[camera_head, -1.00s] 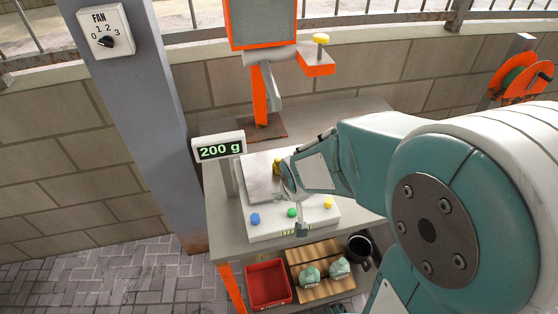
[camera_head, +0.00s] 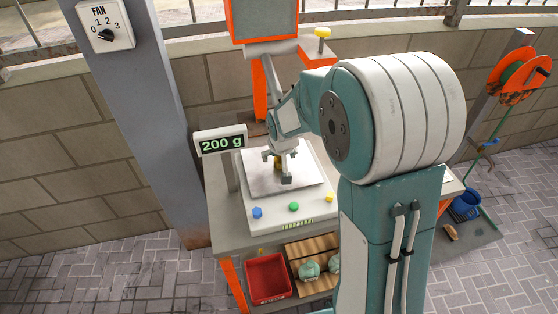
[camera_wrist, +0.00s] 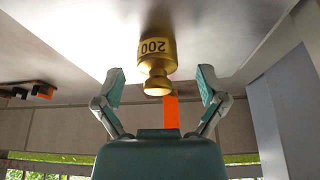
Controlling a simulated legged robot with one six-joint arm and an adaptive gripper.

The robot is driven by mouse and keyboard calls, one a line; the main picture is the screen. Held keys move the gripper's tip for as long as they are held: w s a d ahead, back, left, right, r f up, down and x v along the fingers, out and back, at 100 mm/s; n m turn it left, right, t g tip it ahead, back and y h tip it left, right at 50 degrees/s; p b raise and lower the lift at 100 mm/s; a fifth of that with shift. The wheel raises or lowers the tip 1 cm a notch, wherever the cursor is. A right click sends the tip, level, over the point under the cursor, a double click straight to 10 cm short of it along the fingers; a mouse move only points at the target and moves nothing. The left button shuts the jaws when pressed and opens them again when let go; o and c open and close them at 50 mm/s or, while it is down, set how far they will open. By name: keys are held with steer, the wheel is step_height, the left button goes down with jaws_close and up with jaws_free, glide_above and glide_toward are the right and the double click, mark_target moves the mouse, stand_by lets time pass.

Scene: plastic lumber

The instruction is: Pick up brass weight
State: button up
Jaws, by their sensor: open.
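The brass weight (camera_wrist: 157,62), marked 200, stands on the scale's metal plate (camera_head: 302,179). In the wrist view it appears upside down, between and beyond my two fingers. In the head view a small part of the brass weight (camera_head: 277,163) shows beside my fingers. My gripper (camera_wrist: 159,85) is open and empty, with one finger on each side of the weight's knob and a gap on both sides. In the head view my gripper (camera_head: 279,169) is over the scale plate. The scale display (camera_head: 222,143) reads 200 g.
The scale has blue, green and yellow buttons (camera_head: 294,207) at its front. A red bin (camera_head: 268,278) and a wooden slatted board (camera_head: 312,249) sit below. A grey pillar (camera_head: 150,120) stands at the left. An orange-framed screen (camera_head: 265,20) stands behind.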

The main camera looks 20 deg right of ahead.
steer(key=shift+w+f, duration=0.1)
steer(key=shift+f, duration=0.4)
steer(key=shift+d, duration=0.1)
